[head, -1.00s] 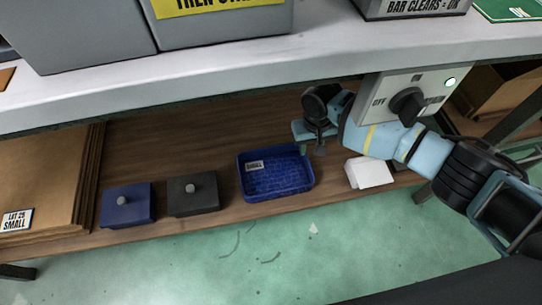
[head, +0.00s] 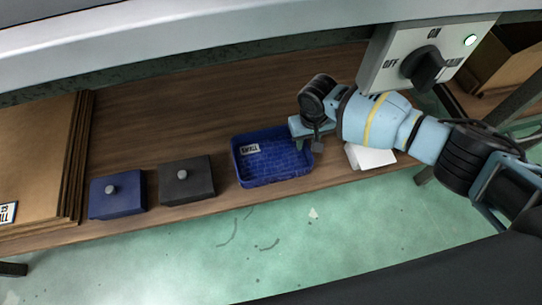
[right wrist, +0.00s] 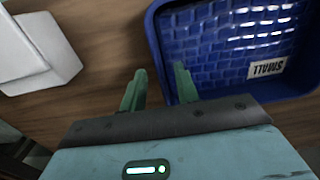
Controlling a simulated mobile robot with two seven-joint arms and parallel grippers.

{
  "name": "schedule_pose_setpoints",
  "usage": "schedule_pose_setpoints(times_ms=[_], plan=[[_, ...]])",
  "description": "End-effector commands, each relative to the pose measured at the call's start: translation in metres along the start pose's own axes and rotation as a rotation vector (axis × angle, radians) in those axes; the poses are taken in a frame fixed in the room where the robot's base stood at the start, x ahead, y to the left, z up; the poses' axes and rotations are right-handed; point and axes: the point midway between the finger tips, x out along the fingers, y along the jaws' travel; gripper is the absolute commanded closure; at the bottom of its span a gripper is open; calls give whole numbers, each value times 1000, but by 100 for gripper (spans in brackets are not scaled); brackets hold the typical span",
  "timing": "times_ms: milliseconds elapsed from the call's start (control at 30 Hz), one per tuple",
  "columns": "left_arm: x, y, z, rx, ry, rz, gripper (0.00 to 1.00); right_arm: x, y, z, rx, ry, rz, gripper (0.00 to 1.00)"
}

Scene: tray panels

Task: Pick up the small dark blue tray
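The small dark blue tray (head: 273,181) sits on the wooden shelf in the head view, with a white SMALL label inside. In the right wrist view the tray (right wrist: 215,50) fills the upper right, and its label is upside down. My right gripper (head: 309,146) is at the tray's right wall in the head view. In the right wrist view the right gripper (right wrist: 160,82) is open and empty. My left gripper is not in view.
A blue lidded box (head: 118,197) and a dark grey lidded box (head: 186,184) stand left of the tray. A white block (head: 369,158) is close on its right. A switch box (head: 400,55) hangs above my right arm. Cardboard sheets (head: 40,150) lie at the left.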

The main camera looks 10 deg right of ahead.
Motion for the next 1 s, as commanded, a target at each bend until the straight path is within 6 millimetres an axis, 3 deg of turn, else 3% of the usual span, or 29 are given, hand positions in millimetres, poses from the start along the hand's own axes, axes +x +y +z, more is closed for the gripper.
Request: schedule_pose_setpoints(times_ms=[100, 400, 633, 1000], plan=[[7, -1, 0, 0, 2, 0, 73, 12, 0, 0, -1, 0, 1, 69], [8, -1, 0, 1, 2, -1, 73, 13, -1, -1, 0, 2, -1, 69], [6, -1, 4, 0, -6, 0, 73, 13, -1, 0, 0, 1, -1, 99], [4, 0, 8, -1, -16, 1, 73, 12, -1, -1, -1, 2, -1, 100]])
